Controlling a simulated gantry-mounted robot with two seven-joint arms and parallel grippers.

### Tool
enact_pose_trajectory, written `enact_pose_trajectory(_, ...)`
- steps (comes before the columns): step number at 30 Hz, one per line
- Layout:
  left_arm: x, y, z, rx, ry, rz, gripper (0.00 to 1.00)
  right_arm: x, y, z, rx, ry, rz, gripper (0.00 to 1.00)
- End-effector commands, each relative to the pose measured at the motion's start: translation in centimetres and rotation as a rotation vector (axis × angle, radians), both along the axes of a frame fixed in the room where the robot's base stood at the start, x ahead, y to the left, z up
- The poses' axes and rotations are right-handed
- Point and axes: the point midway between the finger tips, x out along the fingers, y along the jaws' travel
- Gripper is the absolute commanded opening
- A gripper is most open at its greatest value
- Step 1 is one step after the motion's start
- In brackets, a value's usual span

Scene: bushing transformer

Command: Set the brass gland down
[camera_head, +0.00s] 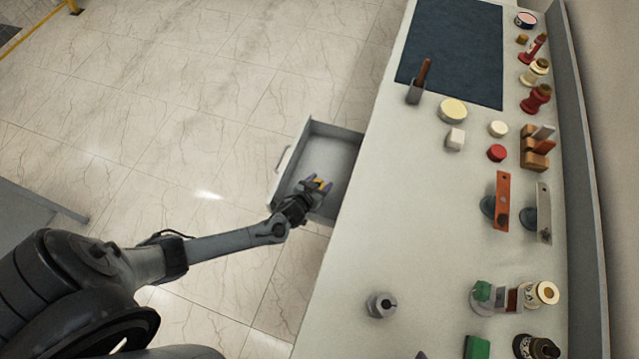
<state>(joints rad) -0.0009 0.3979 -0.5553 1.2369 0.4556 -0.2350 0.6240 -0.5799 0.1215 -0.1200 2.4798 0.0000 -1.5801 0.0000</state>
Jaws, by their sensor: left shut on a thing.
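My left gripper (316,187) is over the open drawer (331,158) on the left side of the workbench. It is shut on a small yellow-gold piece, the brass gland (320,184), which shows between its purple-tipped fingers. The gripper partly hides the gland and the near end of the drawer. The rest of the drawer floor looks empty. I cannot tell whether the gland touches the drawer floor. My right gripper is not in view.
The workbench top (400,220) has wide clear room in its middle. A dark mat (452,45) lies at the far end. Several bushings, discs and blocks stand along the right side. A grey metal fitting (381,304) stands near the front.

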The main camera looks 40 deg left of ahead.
Motion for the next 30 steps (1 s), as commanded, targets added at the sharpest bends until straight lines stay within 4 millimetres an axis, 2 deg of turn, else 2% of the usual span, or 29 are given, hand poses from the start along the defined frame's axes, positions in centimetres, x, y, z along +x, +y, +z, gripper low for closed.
enact_pose_trajectory(11,0.07,0.01,-0.36,0.000,-0.002,0.000,0.13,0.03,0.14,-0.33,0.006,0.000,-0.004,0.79)
enact_pose_trajectory(12,0.00,0.02,-0.27,0.000,0.000,0.000,0.64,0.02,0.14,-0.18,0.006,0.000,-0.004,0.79)
enact_pose_trajectory(16,0.00,0.02,-0.26,0.000,0.001,0.000,0.83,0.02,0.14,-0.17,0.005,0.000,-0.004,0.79)
enact_pose_trajectory(27,0.02,0.03,0.24,0.000,0.000,0.000,0.83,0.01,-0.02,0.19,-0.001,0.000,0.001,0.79)
enact_pose_trajectory(30,-0.76,-0.13,0.50,-0.001,0.001,-0.001,0.83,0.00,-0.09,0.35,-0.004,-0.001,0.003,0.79)
